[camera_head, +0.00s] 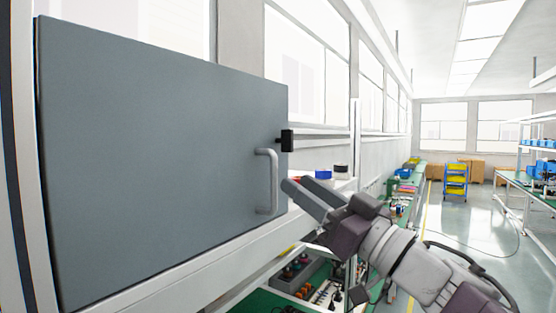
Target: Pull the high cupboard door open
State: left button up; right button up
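The high cupboard door (150,150) is a large flat grey panel filling the left of the head view. No gap into the cupboard shows, and it looks shut. Its grey bar handle (273,182) stands upright near the door's right edge. A small black block (287,140) sits at that edge above the handle. My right gripper (298,183) is just right of the handle, with its fingers pointing up and left towards it. The two fingers look parted with nothing between them. They appear apart from the handle, though the depth is hard to judge. My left gripper is out of view.
A white ledge (190,268) runs below the door. Blue and dark containers (340,171) stand behind my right gripper. Under the ledge is a green bench (262,302) with small parts. The aisle floor (470,215) at right is mostly clear, with a yellow-bin rack (456,182) farther back.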

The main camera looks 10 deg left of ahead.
aim_at(276, 167)
jog(key=p+x, duration=0.1)
jog(key=x, duration=0.1)
jog(key=p+x, duration=0.1)
jog(key=x, duration=0.1)
jog(key=s+p+x, duration=0.1)
jog(key=x, duration=0.1)
jog(key=shift+w+a+r, duration=0.25)
jog(key=shift+a+r, duration=0.15)
jog(key=shift+a, duration=0.05)
jog(key=shift+w+a, duration=0.2)
jog(key=shift+a, duration=0.1)
jog(key=shift+w, duration=0.25)
jog(key=shift+s, duration=0.1)
grip_shut()
jog(key=shift+r, duration=0.1)
